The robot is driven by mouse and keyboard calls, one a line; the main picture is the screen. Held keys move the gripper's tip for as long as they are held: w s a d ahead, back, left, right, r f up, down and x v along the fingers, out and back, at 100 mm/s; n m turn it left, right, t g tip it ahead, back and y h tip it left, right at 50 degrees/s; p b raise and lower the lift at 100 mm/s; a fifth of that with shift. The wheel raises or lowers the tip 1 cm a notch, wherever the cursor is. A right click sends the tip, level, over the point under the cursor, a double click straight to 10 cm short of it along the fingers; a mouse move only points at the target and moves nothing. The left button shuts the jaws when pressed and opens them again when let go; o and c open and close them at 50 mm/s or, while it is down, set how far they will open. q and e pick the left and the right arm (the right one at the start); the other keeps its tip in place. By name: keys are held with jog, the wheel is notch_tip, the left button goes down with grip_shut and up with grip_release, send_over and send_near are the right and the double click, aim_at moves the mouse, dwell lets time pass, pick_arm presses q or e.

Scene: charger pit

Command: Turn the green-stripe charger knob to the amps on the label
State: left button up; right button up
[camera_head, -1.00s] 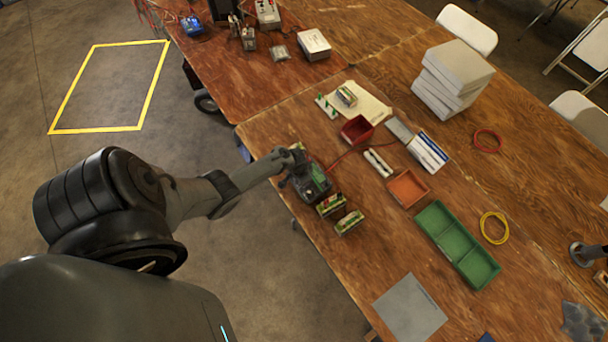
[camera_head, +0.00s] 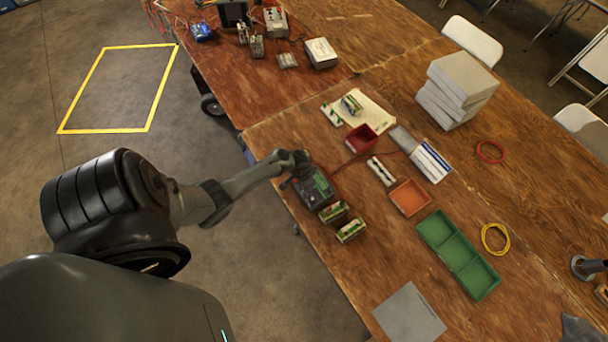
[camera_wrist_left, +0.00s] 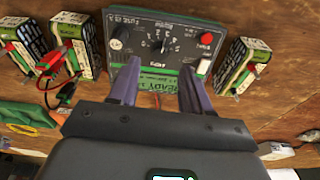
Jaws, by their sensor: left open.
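The charger (camera_head: 312,187) is a dark box with a green patch near the table's left edge. The print is too small to read surely. My left gripper (camera_wrist_left: 158,75) is open. Its two purple fingers reach over the panel's lower part, either side of the green strip, apart from the knob. In the head view the left gripper (camera_head: 290,165) is at the charger's upper-left side. My right gripper is not in view.
Green-striped batteries (camera_head: 350,230) stand beside the charger; in the wrist view, red and black clips (camera_wrist_left: 68,92) hang at the left. A red bin (camera_head: 361,138), orange tray (camera_head: 409,197) and green tray (camera_head: 458,254) lie farther right. The wood around the grey mat (camera_head: 409,313) is clear.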

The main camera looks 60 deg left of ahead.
pick_arm(q)
notch_tip(320, 180, up, 6)
jog(key=s+p, duration=0.1)
jog(key=shift+s+f, duration=0.1)
jog(key=shift+s, duration=0.1)
dwell(0.4)
